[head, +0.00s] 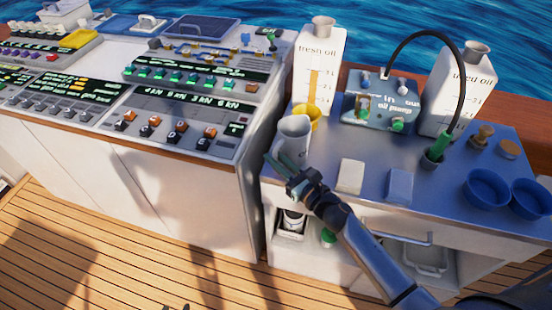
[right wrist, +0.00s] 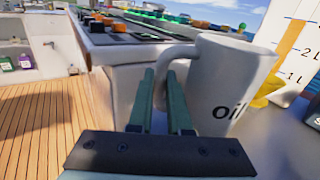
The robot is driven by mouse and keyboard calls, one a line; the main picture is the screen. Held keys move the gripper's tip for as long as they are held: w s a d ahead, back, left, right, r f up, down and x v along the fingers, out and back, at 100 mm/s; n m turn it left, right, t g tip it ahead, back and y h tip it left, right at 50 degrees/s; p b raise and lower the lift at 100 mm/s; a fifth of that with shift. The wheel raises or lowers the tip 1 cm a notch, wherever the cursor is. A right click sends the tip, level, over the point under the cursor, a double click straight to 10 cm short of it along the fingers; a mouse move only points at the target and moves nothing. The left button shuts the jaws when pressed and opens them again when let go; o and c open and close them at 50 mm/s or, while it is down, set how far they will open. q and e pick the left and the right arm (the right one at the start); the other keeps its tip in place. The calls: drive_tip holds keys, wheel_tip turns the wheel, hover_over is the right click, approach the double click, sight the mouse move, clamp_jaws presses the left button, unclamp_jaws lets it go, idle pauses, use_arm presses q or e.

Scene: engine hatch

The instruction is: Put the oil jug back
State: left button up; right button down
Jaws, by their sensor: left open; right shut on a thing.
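The oil jug is a white jug (head: 295,137) marked "oil" at the left end of the blue-grey counter (head: 330,190). It also shows upright in the right wrist view (right wrist: 232,80), with its handle towards my gripper. My right gripper (head: 272,163) is at the jug's near left side, and in the right wrist view (right wrist: 164,85) its fingers are shut on the handle. I cannot tell whether the jug's base touches the counter. My left gripper is not in view.
An oil pump (head: 385,108) and used oil container (head: 460,85) are further right. Two pale blocks, a white one (head: 350,176) and a bluish one (head: 400,185), and two blue bowls (head: 487,187) occupy the counter.

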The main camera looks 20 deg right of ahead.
drive_tip(key=c, duration=0.8)
unclamp_jaws()
drive_tip(key=shift+c, duration=0.2)
drive_tip(key=shift+r, duration=0.15)
drive_tip(key=b+v, duration=0.1)
drive_tip(key=v, duration=1.1)
drive_tip(key=s+a+f+n+g+h, duration=0.1)
drive_tip(key=s+f+n, duration=0.5)
drive_tip(key=n, duration=1)
drive_tip(key=s+a+f+n+g+h, duration=0.2)
drive_tip(key=s+f+n+g, duration=0.4)
drive_tip(key=f+n, duration=0.6)
drive_tip(key=s+n+h, duration=0.1)
drive_tip(key=n, duration=0.4)
drive_tip(key=shift+a+g, duration=0.2)
drive_tip(key=shift+g, duration=0.1)
